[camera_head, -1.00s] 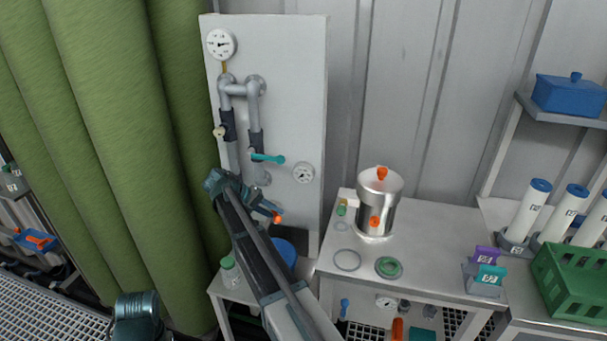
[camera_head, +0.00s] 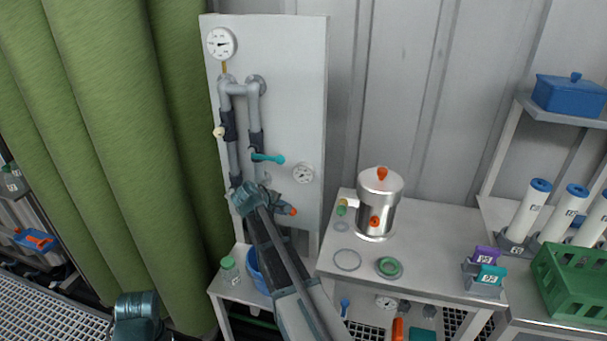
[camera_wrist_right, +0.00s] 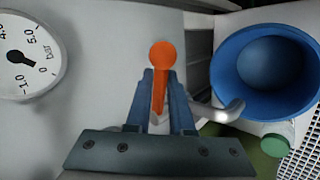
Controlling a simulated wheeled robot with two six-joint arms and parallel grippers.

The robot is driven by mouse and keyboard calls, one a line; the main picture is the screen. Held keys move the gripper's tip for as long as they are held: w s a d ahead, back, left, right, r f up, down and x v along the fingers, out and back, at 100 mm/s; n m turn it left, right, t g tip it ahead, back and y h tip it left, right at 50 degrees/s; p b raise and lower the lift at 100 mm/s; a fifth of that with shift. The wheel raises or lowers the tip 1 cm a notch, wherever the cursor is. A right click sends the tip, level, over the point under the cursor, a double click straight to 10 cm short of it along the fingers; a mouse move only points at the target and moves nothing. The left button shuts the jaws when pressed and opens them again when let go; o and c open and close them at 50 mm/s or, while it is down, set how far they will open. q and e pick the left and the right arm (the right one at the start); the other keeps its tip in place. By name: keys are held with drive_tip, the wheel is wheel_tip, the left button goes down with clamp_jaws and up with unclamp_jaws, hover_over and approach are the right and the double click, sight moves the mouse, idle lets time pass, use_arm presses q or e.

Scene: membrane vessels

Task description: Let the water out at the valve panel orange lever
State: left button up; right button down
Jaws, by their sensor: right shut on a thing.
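The valve panel (camera_head: 292,90) stands against the wall, with grey pipes (camera_head: 225,92) and a teal lever (camera_head: 268,158) on it. The orange lever (camera_head: 292,211) shows only its tip beside my right gripper (camera_head: 277,206), low on the panel. In the right wrist view the orange lever (camera_wrist_right: 160,60) lies between the two fingers of my right gripper (camera_wrist_right: 161,85), which is shut on it. A bent grey spout (camera_wrist_right: 230,109) reaches toward the blue bucket (camera_wrist_right: 222,85). The blue bucket (camera_head: 254,268) is partly hidden by my arm. My left gripper's fingers are not visible.
A gauge (camera_wrist_right: 28,58) sits left of the lever in the wrist view. A bottle with a green cap (camera_head: 229,270) stands by the bucket. A steel vessel (camera_head: 380,203) and rings (camera_head: 389,267) stand on the bench to the right. A green curtain (camera_head: 110,140) hangs at left.

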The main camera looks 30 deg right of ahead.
drive_tip(key=shift+d+n+t, duration=0.3)
drive_tip(key=shift+n, duration=0.2)
drive_tip(key=shift+w+d+n+t+y, duration=0.1)
drive_tip(key=shift+d+n+t+y, duration=0.15)
drive_tip(key=shift+n+t+y, duration=0.25)
drive_tip(key=shift+w+d+n+t+y, duration=0.25)
drive_tip(key=shift+w+n+t+y, duration=0.2)
drive_tip(key=shift+n, duration=0.55)
drive_tip(key=c, duration=0.8)
unclamp_jaws()
drive_tip(key=shift+d, duration=0.1)
drive_tip(key=shift+p+v, duration=4.8)
drive_tip(key=shift+v, duration=2.15)
drive_tip(key=shift+f, duration=0.1)
